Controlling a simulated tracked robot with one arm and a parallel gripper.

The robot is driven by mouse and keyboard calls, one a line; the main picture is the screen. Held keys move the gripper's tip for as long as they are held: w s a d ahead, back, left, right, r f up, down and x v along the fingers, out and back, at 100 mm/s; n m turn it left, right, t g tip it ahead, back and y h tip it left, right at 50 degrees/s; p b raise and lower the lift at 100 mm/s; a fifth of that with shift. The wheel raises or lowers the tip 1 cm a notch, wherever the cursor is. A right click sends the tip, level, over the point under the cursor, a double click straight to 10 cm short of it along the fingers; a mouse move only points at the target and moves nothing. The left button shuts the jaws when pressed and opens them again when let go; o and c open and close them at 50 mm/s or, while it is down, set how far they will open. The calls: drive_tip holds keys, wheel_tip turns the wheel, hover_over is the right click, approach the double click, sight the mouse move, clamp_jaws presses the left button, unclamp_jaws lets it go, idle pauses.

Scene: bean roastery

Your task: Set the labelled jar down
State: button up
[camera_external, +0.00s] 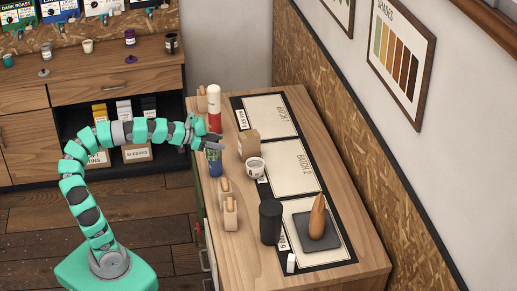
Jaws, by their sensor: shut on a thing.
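My gripper (217,142) is over the left side of the wooden counter, at the end of my green arm. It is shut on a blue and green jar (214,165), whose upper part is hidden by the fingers. The jar looks upright. I cannot tell whether its base touches the counter. Just behind the gripper stands a tall red and white container (214,108), its lower end partly hidden. A white cup-like pot (255,168) with a dark marking stands to the right of the gripper.
The counter (348,275) carries mats marked BATCH 1 (270,112) and BATCH 2 (292,170). A cardboard box (248,143), wooden blocks (230,213), a black canister (270,222) and an orange-brown cone (317,215) on a dark slab stand there. The BATCH 1 mat is largely clear.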

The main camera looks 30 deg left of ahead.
sight(217, 157)
drive_tip(key=shift+f, duration=3.85)
wheel_tip(217, 157, down, 11)
drive_tip(key=b, duration=0.6)
drive_tip(key=shift+r, duration=0.15)
drive_tip(key=o, duration=0.8)
drive_tip(key=shift+o, duration=0.2)
